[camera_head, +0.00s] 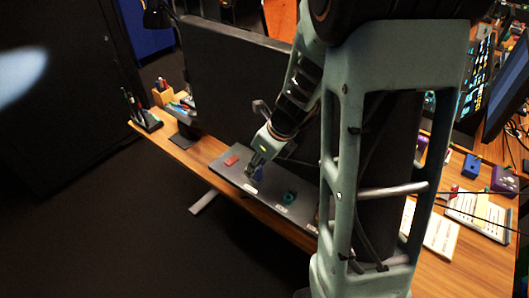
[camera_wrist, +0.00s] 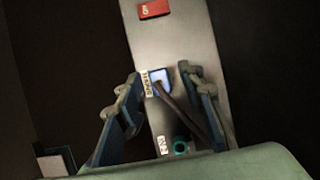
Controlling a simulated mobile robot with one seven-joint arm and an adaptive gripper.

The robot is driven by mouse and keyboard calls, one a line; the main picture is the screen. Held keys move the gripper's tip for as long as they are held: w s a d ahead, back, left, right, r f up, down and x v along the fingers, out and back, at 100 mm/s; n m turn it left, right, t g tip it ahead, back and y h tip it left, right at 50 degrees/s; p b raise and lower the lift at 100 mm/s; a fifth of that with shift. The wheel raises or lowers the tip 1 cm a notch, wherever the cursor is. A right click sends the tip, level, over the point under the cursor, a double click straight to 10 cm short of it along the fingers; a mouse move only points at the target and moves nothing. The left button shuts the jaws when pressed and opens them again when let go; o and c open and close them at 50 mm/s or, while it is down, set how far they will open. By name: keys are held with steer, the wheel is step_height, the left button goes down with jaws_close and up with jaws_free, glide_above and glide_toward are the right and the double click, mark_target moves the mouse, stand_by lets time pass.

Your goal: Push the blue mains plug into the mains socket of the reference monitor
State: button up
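The blue mains plug (camera_wrist: 160,82) sits on a long grey panel (camera_wrist: 187,45), beside a small white label, with a dark cable running down to the right. In the head view the blue plug (camera_head: 259,173) shows just beside my fingertips. My gripper (camera_wrist: 160,76) is open, with one finger on each side of the plug and a gap on both sides. In the head view my gripper (camera_head: 252,166) reaches down to the panel (camera_head: 270,193). I cannot make out a mains socket or tell which screen is the reference monitor.
A red block (camera_head: 231,160) and a teal ring-shaped part (camera_head: 289,197) lie on the panel, either side of the plug. A large dark monitor (camera_head: 235,75) stands behind it. Pen holders (camera_head: 143,115) are at the left desk end. My arm hides the middle of the desk.

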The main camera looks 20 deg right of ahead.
steer(key=v, duration=1)
steer(key=shift+r, duration=0.3)
